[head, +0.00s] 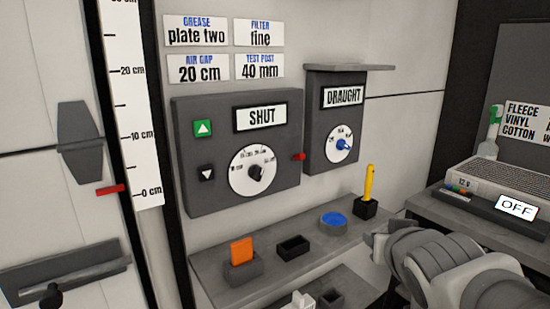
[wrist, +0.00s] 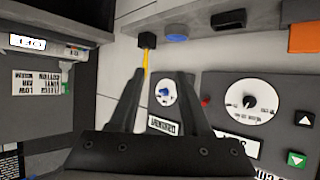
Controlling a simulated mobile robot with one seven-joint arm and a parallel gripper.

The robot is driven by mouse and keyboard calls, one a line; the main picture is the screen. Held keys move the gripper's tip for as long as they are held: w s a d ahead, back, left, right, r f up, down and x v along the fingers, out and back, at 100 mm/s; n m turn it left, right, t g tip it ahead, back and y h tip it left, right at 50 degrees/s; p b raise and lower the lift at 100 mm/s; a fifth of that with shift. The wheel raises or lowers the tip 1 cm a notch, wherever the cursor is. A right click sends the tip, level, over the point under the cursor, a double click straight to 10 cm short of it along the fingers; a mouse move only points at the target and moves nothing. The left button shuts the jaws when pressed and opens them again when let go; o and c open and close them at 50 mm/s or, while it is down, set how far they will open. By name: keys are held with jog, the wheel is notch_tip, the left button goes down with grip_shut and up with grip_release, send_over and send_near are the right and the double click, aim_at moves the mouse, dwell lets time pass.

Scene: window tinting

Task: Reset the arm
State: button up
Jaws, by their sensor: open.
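My gripper (wrist: 162,75) shows in the wrist view, where the scene appears upside down. Its two dark fingers are apart and nothing is between them. Beyond the fingertips are the draught dial (wrist: 164,92) and a yellow-handled tool (wrist: 146,62) in a black holder. Neither looks held. In the head view my grey arm fills the lower right, and I cannot make out the fingers there. The yellow tool (head: 369,184) stands upright in its holder, left of and behind my arm.
A shelf (head: 215,284) carries an orange block (head: 241,250), a black tray (head: 293,247) and a blue-topped round pot (head: 333,220). Above are the SHUT panel (head: 190,150) and the DRAUGHT box (head: 318,120). A heater-like unit marked OFF (head: 516,207) stands right of my arm.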

jog(key=s+a+f+n+g+y+p, duration=0.1)
jog(key=s+a+f+g, duration=0.15)
jog(key=s, duration=0.45)
jog(key=s+a+f+n+g+y+p, duration=0.15)
jog(key=s+g, duration=0.25)
jog(key=s, duration=0.4)
notch_tip(320, 180, up, 16)
jog(key=p, duration=1.4)
jog(key=shift+w+a+m+h+p, duration=0.35)
jog(key=shift+m+h, duration=0.1)
jog(key=shift+a, duration=0.15)
